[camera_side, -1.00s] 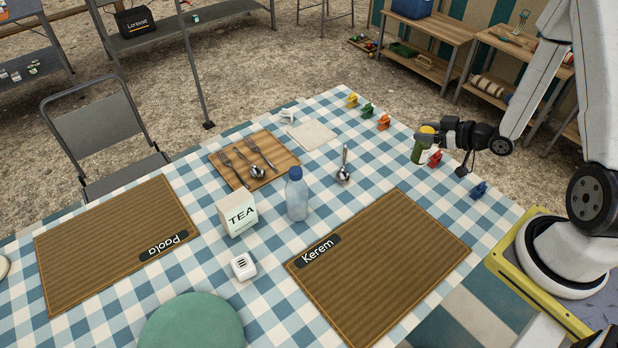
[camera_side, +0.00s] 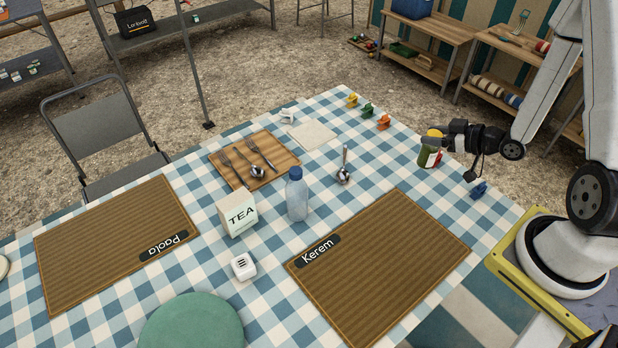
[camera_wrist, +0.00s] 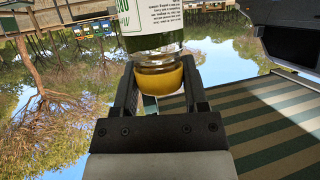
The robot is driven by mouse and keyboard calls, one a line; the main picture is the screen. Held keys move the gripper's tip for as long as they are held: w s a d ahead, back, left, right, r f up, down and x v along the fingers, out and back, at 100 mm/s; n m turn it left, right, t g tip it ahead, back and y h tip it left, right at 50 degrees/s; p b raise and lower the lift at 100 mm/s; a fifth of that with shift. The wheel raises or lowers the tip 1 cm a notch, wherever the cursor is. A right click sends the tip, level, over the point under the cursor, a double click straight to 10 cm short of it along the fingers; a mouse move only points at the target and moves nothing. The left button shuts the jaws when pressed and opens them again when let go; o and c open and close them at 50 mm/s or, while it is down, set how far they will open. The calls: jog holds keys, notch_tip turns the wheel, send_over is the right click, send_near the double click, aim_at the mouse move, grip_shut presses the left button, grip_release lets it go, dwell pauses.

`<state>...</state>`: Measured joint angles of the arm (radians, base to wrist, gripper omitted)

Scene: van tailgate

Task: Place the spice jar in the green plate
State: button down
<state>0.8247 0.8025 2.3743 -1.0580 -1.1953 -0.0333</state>
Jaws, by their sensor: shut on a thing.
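My gripper (camera_side: 438,140) is shut on the spice jar (camera_side: 426,157), a small green jar with a yellow lid, at the right edge of the table. In the wrist view the jaws (camera_wrist: 160,85) grip around its yellow lid end, and the jar (camera_wrist: 150,18) shows a white label with green print. The jar looks roughly upright with its lid up and seems to be held above the tablecloth. A round green disc (camera_side: 190,325), matching the green plate, lies at the bottom of the side view. It looks empty, and the frame cuts it off.
A water bottle (camera_side: 297,196), a tea box (camera_side: 238,215) and a small white block (camera_side: 244,266) stand between jar and disc. Placemats marked Kerem (camera_side: 380,265) and Paola (camera_side: 115,245) flank the disc. Coloured clips line the right edge; a red one (camera_side: 437,160) is behind the jar.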

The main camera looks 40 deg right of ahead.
jog(key=shift+w+a+y, duration=0.3)
jog(key=shift+w+a, duration=0.1)
jog(key=shift+a, duration=0.15)
jog(key=w+a+n+g+y, duration=0.2)
jog(key=a+n+y, duration=0.1)
jog(key=a, duration=1.1)
jog(key=w+a+n+g+y, duration=0.2)
jog(key=w+a+n+y, duration=0.1)
jog(key=a, duration=1.1)
jog(key=s+a+n+g+y, duration=0.1)
jog(key=s+a+n, duration=0.1)
jog(key=s+a, duration=0.3)
jog(key=s+a+n+g+y, duration=0.1)
jog(key=s+a, duration=0.4)
jog(key=a, duration=0.5)
jog(key=s+a+n+g+y, duration=0.1)
jog(key=s+a+n+g, duration=0.1)
jog(key=s+a, duration=0.3)
jog(key=a, duration=0.3)
jog(key=shift+a+r+n+g, duration=0.3)
jog(key=shift+a+r+g, duration=0.05)
jog(key=shift+g, duration=0.05)
